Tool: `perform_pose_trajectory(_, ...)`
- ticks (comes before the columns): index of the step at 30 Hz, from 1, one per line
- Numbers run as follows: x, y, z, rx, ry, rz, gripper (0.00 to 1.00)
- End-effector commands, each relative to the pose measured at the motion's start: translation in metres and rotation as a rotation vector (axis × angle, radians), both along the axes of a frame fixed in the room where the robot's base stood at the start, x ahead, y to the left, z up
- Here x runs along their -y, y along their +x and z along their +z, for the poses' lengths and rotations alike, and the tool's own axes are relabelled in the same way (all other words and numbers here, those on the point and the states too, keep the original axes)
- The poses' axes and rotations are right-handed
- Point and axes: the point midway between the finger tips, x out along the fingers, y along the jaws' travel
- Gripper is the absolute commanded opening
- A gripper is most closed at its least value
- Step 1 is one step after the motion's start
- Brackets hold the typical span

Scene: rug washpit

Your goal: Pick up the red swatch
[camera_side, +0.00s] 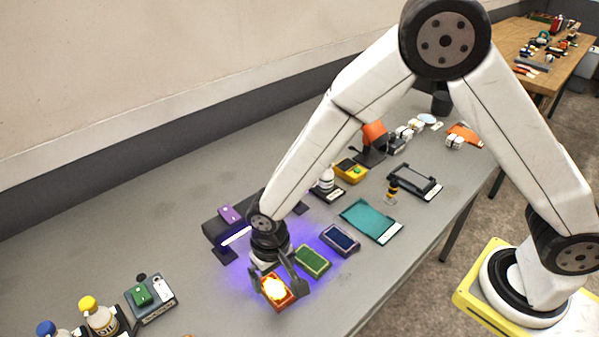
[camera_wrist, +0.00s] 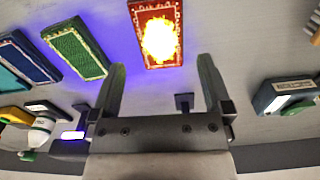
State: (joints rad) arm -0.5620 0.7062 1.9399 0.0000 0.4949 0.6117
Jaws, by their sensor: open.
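The red swatch (camera_wrist: 141,15) lies flat on the grey table, with a patterned border. A bright yellow-white, flame-like blaze (camera_wrist: 160,40) covers its middle and hides that part. In the side view the red swatch (camera_side: 288,300) shows below my gripper (camera_side: 279,284), and the blaze glows between the fingers. My gripper is open and empty. In the wrist view its two fingers (camera_wrist: 161,75) point toward the swatch, which lies beyond the fingertips, roughly centred between them. The height of the fingertips above it is hard to tell.
A green swatch (camera_side: 313,261) and a blue swatch (camera_side: 340,240) lie beside it. A lamp bar (camera_side: 236,235) glowing violet stands behind. A teal mat (camera_side: 370,221) lies to the right. A grey box with a green block (camera_side: 142,294) and bottles (camera_side: 98,315) stand left.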

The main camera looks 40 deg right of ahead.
Motion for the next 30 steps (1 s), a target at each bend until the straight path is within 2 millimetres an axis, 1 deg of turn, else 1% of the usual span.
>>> perform_pose_trajectory(15,0.000,0.001,-0.045,-0.002,-0.001,0.000,1.00)
perform_pose_trajectory(20,0.000,0.001,-0.050,0.000,0.000,0.000,1.00)
perform_pose_trajectory(30,0.000,0.001,-0.050,0.000,0.000,0.000,1.00)
